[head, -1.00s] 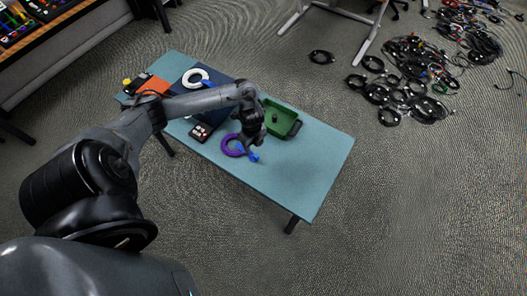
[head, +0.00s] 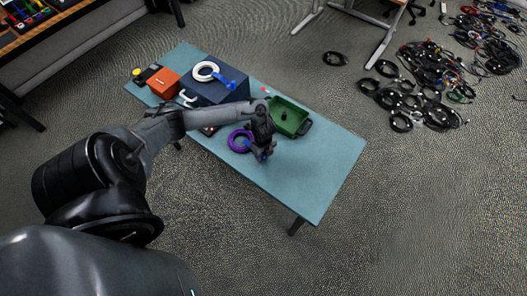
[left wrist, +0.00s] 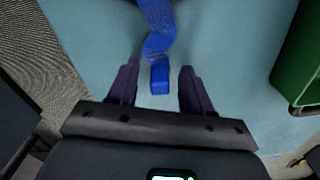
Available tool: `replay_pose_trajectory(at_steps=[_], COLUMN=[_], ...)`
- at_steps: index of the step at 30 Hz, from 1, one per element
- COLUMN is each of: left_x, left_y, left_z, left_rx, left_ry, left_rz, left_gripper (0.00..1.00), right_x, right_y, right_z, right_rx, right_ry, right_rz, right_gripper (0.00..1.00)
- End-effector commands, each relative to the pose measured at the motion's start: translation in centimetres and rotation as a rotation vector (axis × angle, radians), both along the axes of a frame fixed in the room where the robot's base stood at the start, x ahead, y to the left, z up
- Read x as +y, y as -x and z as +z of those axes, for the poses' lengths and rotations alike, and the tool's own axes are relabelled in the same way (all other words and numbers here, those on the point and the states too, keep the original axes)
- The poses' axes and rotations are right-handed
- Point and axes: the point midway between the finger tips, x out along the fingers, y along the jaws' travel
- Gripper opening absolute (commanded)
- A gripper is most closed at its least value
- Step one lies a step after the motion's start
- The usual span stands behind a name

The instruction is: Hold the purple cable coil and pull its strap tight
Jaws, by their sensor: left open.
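The purple cable coil (head: 238,141) lies on the teal table, partly hidden behind my left gripper in the head view. Its blue strap (left wrist: 158,38) shows in the left wrist view. The strap runs down from the top edge and ends in a blue block-like tip (left wrist: 159,80). My left gripper (head: 262,156) is at the right side of the coil. In the left wrist view its two dark fingers (left wrist: 153,90) are apart, with the strap tip between them and a gap on both sides. The coil itself is outside the wrist view. My right gripper is not in view.
A green bin (head: 290,113) stands just behind and right of my left gripper, and shows at the right of the wrist view (left wrist: 302,60). A white coil (head: 205,71) with a blue strap rests on a dark blue box (head: 222,97). An orange box (head: 164,82) stands left. The table's right end (head: 325,165) is clear.

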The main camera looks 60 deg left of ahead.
Motion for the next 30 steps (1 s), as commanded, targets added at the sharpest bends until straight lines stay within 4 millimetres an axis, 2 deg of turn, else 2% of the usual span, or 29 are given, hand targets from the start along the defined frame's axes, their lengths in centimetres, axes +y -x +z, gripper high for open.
replay_pose_trajectory(at_steps=[10, 20, 24, 25, 30], left_x=[-0.04, -0.02, -0.02, -0.02, -0.02], left_y=[-0.02, -0.02, -0.02, -0.02, -0.02], left_z=[-0.24, -0.22, -0.22, -0.22, -0.22], left_rx=[-0.001, -0.001, -0.001, 0.0, -0.001], left_ry=[0.0, 0.0, 0.0, 0.0, 0.0], left_rz=[0.0, 0.0, 0.0, 0.0, 0.0], left_gripper=[0.49, 0.0, 0.0, 0.23, 0.49], right_x=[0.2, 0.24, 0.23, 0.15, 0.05], right_y=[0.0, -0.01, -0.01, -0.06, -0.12], right_z=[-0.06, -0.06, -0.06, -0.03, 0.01], right_rx=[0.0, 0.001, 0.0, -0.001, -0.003], right_ry=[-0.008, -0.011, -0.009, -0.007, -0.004], right_rz=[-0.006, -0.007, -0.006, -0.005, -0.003], right_gripper=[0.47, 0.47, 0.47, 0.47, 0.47])
